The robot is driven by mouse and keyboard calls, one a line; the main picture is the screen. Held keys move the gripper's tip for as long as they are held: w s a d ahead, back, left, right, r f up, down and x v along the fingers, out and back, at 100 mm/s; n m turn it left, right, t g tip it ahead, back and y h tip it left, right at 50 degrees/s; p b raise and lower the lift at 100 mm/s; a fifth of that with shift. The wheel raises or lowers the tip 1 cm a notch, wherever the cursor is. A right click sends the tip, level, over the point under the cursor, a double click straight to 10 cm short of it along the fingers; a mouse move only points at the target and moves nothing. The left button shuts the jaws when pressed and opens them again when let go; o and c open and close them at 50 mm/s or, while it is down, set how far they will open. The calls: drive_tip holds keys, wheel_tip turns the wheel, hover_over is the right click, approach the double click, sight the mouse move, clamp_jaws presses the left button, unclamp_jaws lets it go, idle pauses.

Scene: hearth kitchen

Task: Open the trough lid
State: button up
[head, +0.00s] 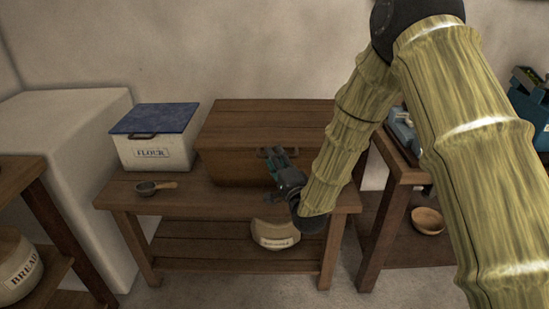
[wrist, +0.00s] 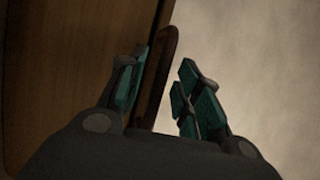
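The trough (head: 230,172) is a brown wooden box on the table, with its plank lid (head: 265,112) lying shut on top. My gripper (head: 276,160) is at the front of the trough, just below the lid's front edge. In the wrist view my gripper (wrist: 160,85) has its two teal-padded fingers apart. A thin dark brown strip (wrist: 168,55), perhaps the lid's handle or edge, lies between them, close to the left finger. I cannot tell whether they touch. The trough's wood (wrist: 60,70) fills the left side there. My arm hides the right end of the trough.
A flour bin (head: 153,152) with a blue lid (head: 155,118) stands left of the trough. A small scoop (head: 150,187) lies on the table (head: 120,197) in front. A rounded, labelled container (head: 272,240) is below. Another table (head: 385,225) stands at the right.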

drive_tip(key=shift+w+a+r, duration=0.1)
drive_tip(key=shift+w+a, duration=0.1)
drive_tip(key=shift+w, duration=0.2)
clamp_jaws()
